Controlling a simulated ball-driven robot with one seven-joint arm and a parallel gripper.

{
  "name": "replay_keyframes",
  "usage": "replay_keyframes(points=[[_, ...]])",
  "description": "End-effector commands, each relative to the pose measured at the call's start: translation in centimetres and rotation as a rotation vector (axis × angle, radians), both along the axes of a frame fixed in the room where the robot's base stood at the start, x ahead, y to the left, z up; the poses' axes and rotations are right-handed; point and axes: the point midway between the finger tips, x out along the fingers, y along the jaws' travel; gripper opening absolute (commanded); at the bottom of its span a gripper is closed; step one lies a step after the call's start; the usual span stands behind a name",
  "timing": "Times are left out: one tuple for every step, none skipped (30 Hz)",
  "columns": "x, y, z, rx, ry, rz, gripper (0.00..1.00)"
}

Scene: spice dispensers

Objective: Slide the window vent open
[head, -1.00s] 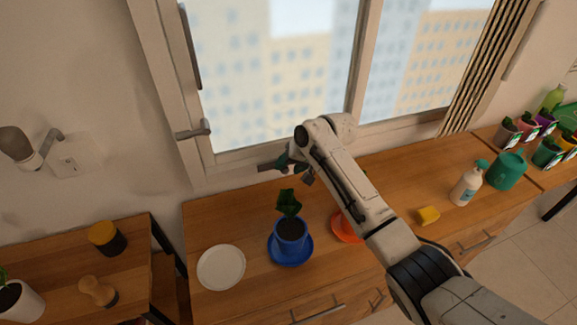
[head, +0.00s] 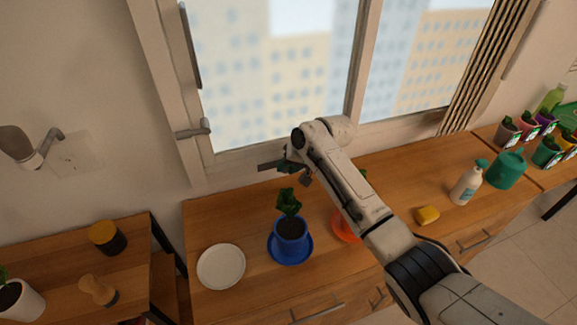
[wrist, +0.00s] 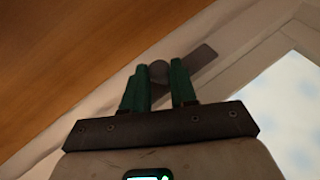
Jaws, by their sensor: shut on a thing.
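The window vent shows as a dark grey piece with a round knob (wrist: 158,70) and a flat bar (wrist: 190,65) in the wrist view, by the pale window frame. My gripper (wrist: 156,82) has its green fingers on either side of the knob and is shut on it. In the head view my gripper (head: 288,164) is at the bottom rail of the window (head: 275,70), with a dark bar end (head: 268,167) sticking out to its left. My wrist hides most of the vent there, so how far it is slid cannot be told.
On the wooden counter below stand a blue potted plant (head: 291,232), a white plate (head: 221,266), an orange pot (head: 344,228), a yellow sponge (head: 427,215) and a white bottle (head: 467,184). A window handle (head: 192,131) juts out at left.

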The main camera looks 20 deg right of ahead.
Motion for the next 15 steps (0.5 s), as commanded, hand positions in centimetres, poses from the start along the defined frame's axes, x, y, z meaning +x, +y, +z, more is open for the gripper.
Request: replay_keyframes(points=[[0.0, 0.0, 0.0, 0.001, 0.001, 0.000, 0.00], [0.0, 0.0, 0.0, 0.001, 0.001, 0.000, 0.00], [0.0, 0.0, 0.0, 0.001, 0.001, 0.000, 0.00], [0.0, 0.0, 0.0, 0.001, 0.001, 0.000, 0.00], [0.0, 0.0, 0.0, 0.001, 0.001, 0.000, 0.00], [0.0, 0.0, 0.0, 0.001, 0.001, 0.000, 0.00], [0.0, 0.0, 0.0, 0.001, 0.001, 0.000, 0.00], [0.0, 0.0, 0.0, 0.001, 0.001, 0.000, 0.00], [0.0, 0.0, 0.0, 0.000, 0.002, -0.001, 0.00], [0.0, 0.0, 0.0, 0.001, 0.001, 0.000, 0.00], [0.0, -0.1, 0.0, 0.000, 0.002, -0.001, 0.00], [0.0, -0.3, -0.1, 0.000, 0.002, -0.002, 0.00], [0.0, -0.7, -0.1, 0.000, 0.001, -0.003, 0.00], [0.0, -1.1, -0.1, 0.001, 0.002, -0.004, 0.00], [0.0, -1.9, -0.1, 0.001, 0.002, -0.004, 0.00]])
